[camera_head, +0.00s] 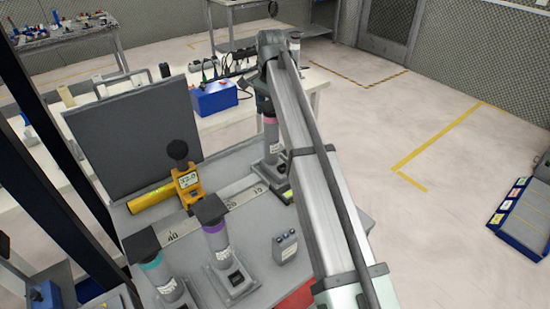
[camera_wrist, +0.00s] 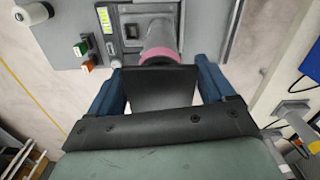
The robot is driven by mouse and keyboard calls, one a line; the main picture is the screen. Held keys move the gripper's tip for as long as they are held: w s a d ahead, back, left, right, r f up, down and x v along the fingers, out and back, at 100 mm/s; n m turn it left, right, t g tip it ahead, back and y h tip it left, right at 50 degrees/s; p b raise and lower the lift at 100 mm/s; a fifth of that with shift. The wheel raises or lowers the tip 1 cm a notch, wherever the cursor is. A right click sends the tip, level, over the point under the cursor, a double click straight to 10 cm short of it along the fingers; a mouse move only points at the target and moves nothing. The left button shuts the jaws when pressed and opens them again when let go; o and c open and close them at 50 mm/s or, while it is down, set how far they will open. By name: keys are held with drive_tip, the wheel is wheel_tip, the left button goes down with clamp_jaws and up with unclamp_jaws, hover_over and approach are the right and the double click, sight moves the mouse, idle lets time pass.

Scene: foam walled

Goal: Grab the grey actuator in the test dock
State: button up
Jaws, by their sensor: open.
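In the head view my arm partly hides the actuator's top and the fingers.
Actuators with a purple band (camera_head: 216,240) and a teal band (camera_head: 152,262) stand in front. A bench with a blue box (camera_head: 213,98) stands behind.

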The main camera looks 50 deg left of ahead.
wheel_tip(320, 180, down, 2)
drive_tip(key=shift+c, duration=0.3)
drive_tip(key=shift+r, duration=0.1)
clamp_jaws()
idle(0.5)
